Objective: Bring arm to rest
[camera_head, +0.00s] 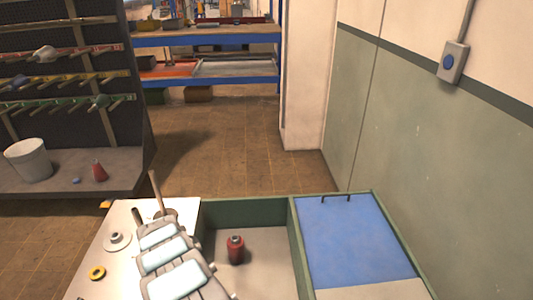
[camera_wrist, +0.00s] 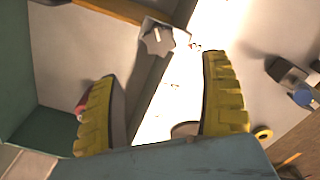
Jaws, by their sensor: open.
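My gripper (camera_wrist: 160,68) shows in the wrist view as two yellow ribbed fingers spread wide apart, with nothing between them. Beyond the fingers are a pale surface and a bright white strip. A red object (camera_wrist: 82,104) is partly hidden behind the left finger. In the head view, a grey jointed arm with pale blue panels (camera_head: 172,262), which appears to be mine, reaches over the white worktop beside the green-walled bin. I cannot make out the gripper's fingers there.
The bin (camera_head: 296,240) holds a red bottle (camera_head: 235,250) and has a blue panel (camera_head: 350,238) at right. A yellow ring (camera_head: 97,273) and a grey disc (camera_head: 117,241) lie on the worktop (camera_head: 85,290). A pegboard rack stands left, a wall right; the floor behind is clear.

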